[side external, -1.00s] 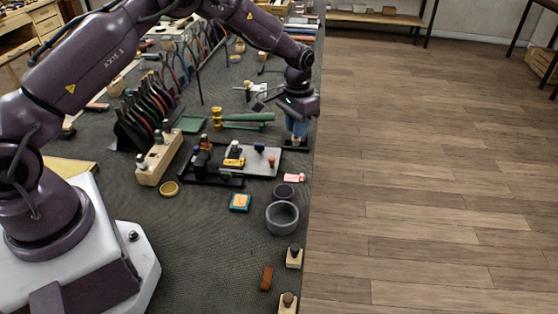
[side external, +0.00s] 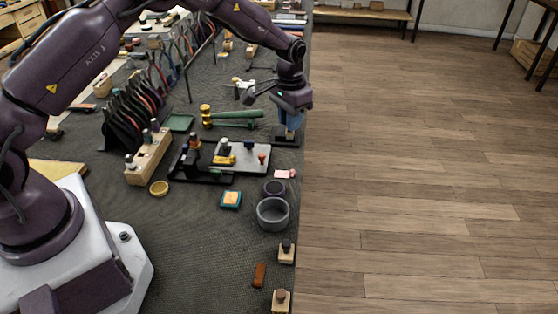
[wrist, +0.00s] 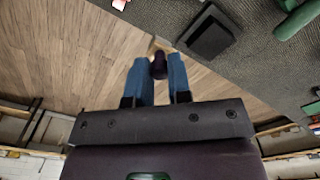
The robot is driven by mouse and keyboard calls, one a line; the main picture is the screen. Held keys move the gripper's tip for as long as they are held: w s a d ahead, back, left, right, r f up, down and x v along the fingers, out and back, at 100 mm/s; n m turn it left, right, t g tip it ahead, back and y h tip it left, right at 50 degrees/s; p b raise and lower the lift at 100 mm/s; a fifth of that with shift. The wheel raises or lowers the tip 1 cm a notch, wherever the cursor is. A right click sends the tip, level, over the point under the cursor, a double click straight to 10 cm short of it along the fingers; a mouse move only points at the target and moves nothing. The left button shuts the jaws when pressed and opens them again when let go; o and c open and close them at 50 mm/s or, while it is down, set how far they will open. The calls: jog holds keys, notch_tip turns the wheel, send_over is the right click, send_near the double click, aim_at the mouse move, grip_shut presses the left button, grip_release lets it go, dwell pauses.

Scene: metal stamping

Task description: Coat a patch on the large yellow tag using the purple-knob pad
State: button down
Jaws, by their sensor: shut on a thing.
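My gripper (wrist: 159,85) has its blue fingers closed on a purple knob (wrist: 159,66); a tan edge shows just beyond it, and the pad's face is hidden. In the side view, my gripper (side external: 292,121) is at the table's right edge, over or close beside a flat black block (side external: 285,138). That block also shows in the wrist view (wrist: 208,33), apart from the knob. A yellow piece (side external: 223,160), perhaps the large tag, lies on the grey plate (side external: 249,167) with a dark-topped thing on or behind it. Any coating on it is too small to tell.
A grey bowl (side external: 273,214), a dark ring-shaped dish (side external: 274,188) and a teal-and-yellow square (side external: 231,199) lie nearer the camera. A green-handled mallet (side external: 232,120) lies left of my gripper. Wooden blocks with dark knobs (side external: 286,252) stand along the right edge. Open floor lies beyond the edge.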

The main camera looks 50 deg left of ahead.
jog(key=s+d+r+m, duration=0.1)
jog(key=s+d+r, duration=0.2)
jog(key=s+d, duration=0.25)
send_over(274, 188)
jog(key=f, duration=0.2)
jog(key=shift+r+n, duration=0.15)
jog(key=shift+n, duration=0.15)
jog(key=shift+f, duration=2.8)
jog(key=shift+f, duration=0.8)
jog(key=shift+r, duration=0.1)
